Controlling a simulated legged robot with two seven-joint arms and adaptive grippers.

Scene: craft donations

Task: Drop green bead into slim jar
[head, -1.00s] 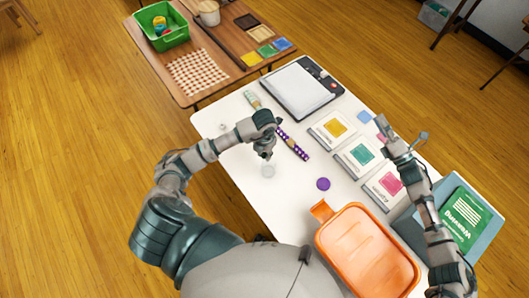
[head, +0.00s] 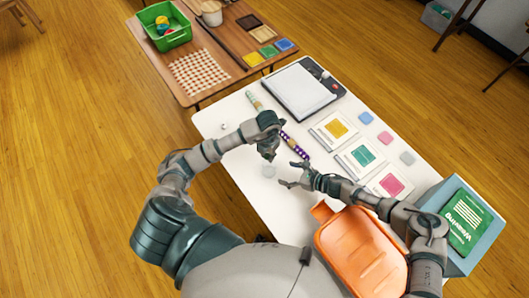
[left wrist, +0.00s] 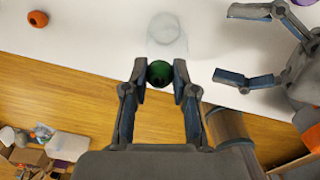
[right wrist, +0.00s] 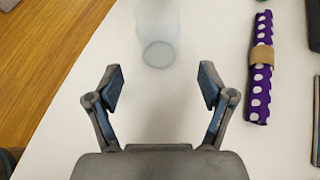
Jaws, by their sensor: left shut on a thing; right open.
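The green bead (left wrist: 159,73) is pinched between the fingertips of my left gripper (left wrist: 160,76), as the left wrist view shows. In the head view my left gripper (head: 268,154) is close to the slim jar (head: 268,171), a clear, pale vessel on the white table. The jar (left wrist: 167,38) appears just beyond the bead in the left wrist view. My right gripper (head: 286,174) is open and empty, to the right of the jar. In the right wrist view the jar (right wrist: 158,35) stands ahead of the open fingers (right wrist: 160,82), not between them.
A purple dotted roll (right wrist: 261,70) lies beside the jar. An orange bead (left wrist: 38,18) lies on the table. A tablet-like board (head: 301,90) is at the back.

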